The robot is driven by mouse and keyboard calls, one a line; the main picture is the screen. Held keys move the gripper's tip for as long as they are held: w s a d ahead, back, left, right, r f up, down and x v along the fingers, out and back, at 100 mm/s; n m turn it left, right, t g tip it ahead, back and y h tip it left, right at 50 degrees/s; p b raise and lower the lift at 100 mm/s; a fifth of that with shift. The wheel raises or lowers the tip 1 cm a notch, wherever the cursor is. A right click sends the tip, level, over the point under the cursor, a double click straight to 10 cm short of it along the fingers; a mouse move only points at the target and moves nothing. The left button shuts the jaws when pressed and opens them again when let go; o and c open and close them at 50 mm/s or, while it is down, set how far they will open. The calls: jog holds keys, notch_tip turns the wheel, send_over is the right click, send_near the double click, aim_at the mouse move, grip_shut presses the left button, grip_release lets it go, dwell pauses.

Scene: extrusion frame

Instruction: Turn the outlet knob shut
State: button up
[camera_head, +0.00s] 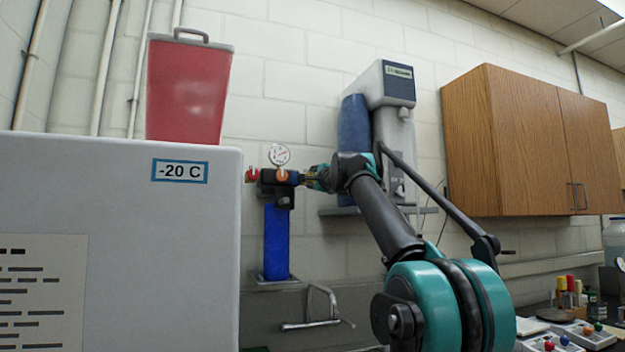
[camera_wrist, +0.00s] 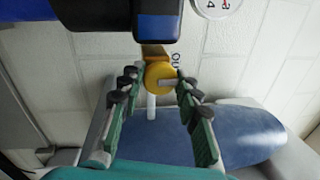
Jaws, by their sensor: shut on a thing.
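In the head view my gripper (camera_head: 315,178) is at the right end of the valve assembly (camera_head: 268,177) and hides most of the knob.
The assembly has a pressure gauge (camera_head: 279,154), a red knob (camera_head: 252,174) and an orange knob (camera_head: 282,177), above a blue cylinder (camera_head: 276,242). A white freezer (camera_head: 120,240) bearing a red container (camera_head: 187,92) stands left. Wall cabinets (camera_head: 530,140) hang right.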

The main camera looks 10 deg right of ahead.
jog(key=o, duration=1.1)
jog(key=v, duration=1.2)
